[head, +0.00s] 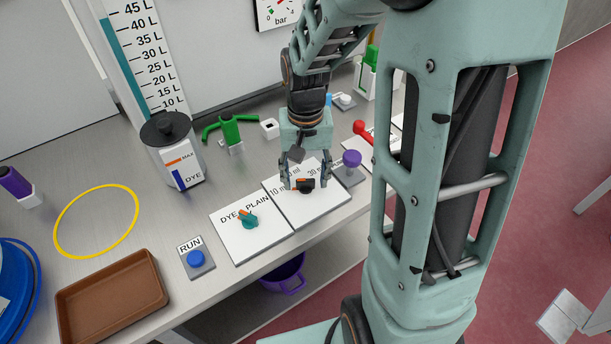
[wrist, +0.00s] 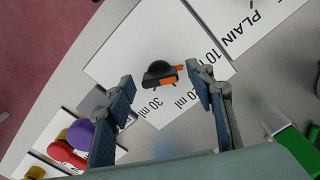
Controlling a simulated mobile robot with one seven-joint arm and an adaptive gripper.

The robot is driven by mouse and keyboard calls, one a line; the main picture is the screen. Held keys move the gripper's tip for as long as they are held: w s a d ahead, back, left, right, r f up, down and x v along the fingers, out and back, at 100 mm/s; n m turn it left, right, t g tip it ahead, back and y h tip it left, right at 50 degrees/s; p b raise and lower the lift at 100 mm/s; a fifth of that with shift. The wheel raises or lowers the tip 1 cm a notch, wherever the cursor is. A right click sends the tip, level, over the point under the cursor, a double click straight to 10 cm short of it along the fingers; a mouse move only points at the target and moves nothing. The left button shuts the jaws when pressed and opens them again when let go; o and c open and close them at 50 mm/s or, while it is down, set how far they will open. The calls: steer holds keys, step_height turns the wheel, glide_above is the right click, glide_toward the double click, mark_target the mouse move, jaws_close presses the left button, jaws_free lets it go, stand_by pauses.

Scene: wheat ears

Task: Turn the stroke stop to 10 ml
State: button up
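The stroke stop is a black knob with orange parts (wrist: 160,72) on a white plate (wrist: 115,55) marked 10, 20 and 30 ml. In the wrist view its orange tip sticks out to the right, roughly towards the 10 ml mark; the exact setting is hard to read. The knob also shows in the head view (head: 306,185), partly covered by my fingers. My gripper (head: 305,181) is open above the plate, with one finger on each side of the knob. In the wrist view the gripper (wrist: 161,80) shows a gap between each finger and the knob.
Left of the plate is a DYE/PLAIN plate with a teal and orange knob (head: 247,218). A purple knob (head: 351,158) stands close on the right, with a red handle (head: 362,131) beyond. A green valve (head: 231,130) stands behind. A blue RUN button (head: 196,258) is further left.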

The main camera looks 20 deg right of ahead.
mark_target(305, 180)
step_height(305, 180, up, 12)
stand_by(0.6)
